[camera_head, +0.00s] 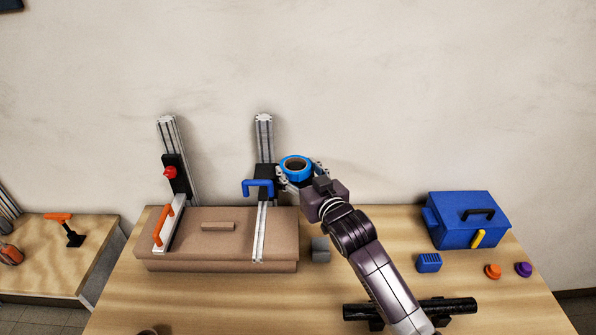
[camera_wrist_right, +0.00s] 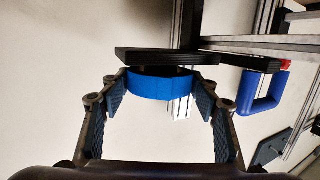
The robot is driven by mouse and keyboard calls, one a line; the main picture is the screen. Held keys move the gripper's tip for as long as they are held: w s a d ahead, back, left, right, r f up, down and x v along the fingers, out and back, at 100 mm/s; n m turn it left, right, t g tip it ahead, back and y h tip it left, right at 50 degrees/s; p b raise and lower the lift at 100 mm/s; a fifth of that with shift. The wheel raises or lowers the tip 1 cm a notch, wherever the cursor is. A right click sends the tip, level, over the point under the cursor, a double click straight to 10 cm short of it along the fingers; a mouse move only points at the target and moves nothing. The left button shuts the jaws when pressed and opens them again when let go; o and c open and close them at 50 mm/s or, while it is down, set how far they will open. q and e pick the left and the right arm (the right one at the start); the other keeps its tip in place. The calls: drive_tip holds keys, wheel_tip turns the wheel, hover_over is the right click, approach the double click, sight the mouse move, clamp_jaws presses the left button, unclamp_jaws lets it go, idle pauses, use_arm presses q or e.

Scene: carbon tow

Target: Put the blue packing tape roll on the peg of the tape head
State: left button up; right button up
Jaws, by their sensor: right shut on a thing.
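The blue packing tape roll (camera_head: 296,159) is a blue ring with a brown core, held up near the right-hand post. My right gripper (camera_head: 297,180) is shut on the roll. In the right wrist view the roll (camera_wrist_right: 160,87) sits between the two padded fingers (camera_wrist_right: 162,100), close against a flat black plate (camera_wrist_right: 155,57). The tape head (camera_head: 266,173) is a black block on the post with a blue U-shaped handle (camera_head: 258,183). I cannot make out the peg, nor whether the roll is around it. My left gripper is not in view.
A brown carton (camera_head: 205,240) lies left under the posts, with an orange handle (camera_head: 163,227) beside the left post (camera_head: 180,150). A grey block (camera_head: 320,250), blue toolbox (camera_head: 468,222), blue block (camera_head: 429,262) and black bar (camera_head: 452,306) are on the table.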

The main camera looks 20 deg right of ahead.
drive_tip(key=shift+f, duration=0.45)
drive_tip(key=o, duration=1.2)
drive_tip(key=shift+f, duration=0.1)
drive_tip(key=shift+c, duration=0.2)
drive_tip(key=shift+r, duration=0.2)
drive_tip(key=shift+s, duration=0.35)
drive_tip(key=s+d+r+b, duration=0.1)
drive_tip(key=s+b, duration=0.1)
drive_tip(key=s, duration=0.9)
drive_tip(key=shift+d+r+b, duration=0.15)
drive_tip(key=shift+r+b, duration=0.15)
drive_tip(key=shift+r, duration=0.05)
